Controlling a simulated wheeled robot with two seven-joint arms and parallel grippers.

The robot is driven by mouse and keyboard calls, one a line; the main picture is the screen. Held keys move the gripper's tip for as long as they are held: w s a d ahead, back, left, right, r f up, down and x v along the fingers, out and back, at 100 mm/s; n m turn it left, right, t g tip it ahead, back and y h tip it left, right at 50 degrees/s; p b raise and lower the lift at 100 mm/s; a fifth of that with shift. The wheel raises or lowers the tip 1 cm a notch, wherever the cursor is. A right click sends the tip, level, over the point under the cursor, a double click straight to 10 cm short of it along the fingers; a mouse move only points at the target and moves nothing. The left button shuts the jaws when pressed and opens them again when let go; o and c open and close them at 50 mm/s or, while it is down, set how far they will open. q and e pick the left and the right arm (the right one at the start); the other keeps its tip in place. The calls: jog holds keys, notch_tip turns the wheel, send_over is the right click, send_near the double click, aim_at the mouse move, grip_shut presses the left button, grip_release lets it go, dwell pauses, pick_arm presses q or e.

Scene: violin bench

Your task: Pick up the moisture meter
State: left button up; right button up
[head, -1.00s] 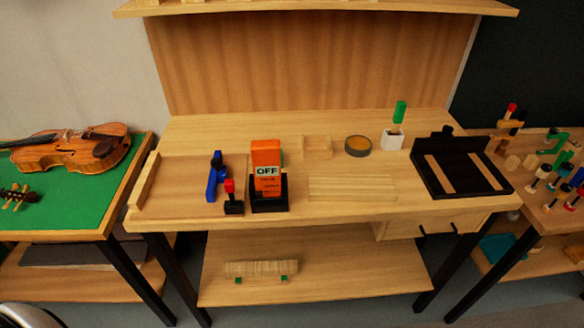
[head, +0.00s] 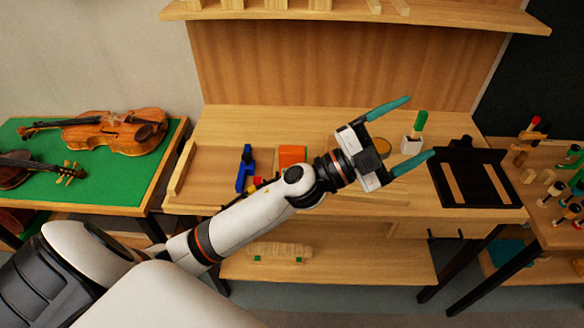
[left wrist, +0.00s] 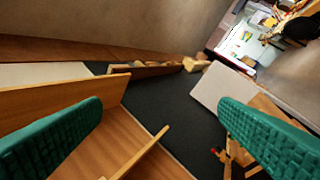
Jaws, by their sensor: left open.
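The orange moisture meter (head: 291,155) is on the workbench (head: 225,118). Only its upper part shows in the head view; my left arm covers its lower part and the black holder beneath it. My left gripper (head: 421,127) is open and empty, with teal fingers apart. It is above the right part of the bench, well to the right of the meter and pointing right. The left wrist view shows both fingers of this gripper (left wrist: 160,118) with nothing between them; the meter is not seen there. My right gripper is not in view.
A white cup with a green-handled tool (head: 420,121) and a black tray (head: 447,178) are near the gripper. A shelf (head: 450,14) overhangs the back. Violins (head: 115,130) lie on the left table.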

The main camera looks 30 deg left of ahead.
pick_arm(q)
jog(key=s+d+f+m+g+h, duration=0.1)
jog(key=d+m+g+h, duration=0.35)
jog(key=m+g, duration=0.65)
jog(key=g+y, duration=0.6)
jog(key=y, duration=1.4)
send_over(292, 149)
jog(key=shift+n, duration=0.3)
jog(key=f, duration=0.7)
jog(key=shift+w+d, duration=0.1)
jog(key=shift+d, duration=0.1)
notch_tip(292, 149, down, 6)
jog(key=shift+a+r+p, duration=0.1)
jog(key=shift+a+p, duration=0.05)
jog(key=shift+p, duration=0.85)
notch_tip(292, 149, down, 5)
jog(key=p, duration=0.2)
jog(key=shift+r+p, duration=0.15)
jog(key=shift+p, duration=0.2)
jog(key=shift+f, duration=0.55)
jog(key=shift+a, duration=0.1)
jog(key=c, duration=1.5)
jog(key=shift+c, duration=0.2)
jog(key=shift+r, duration=0.1)
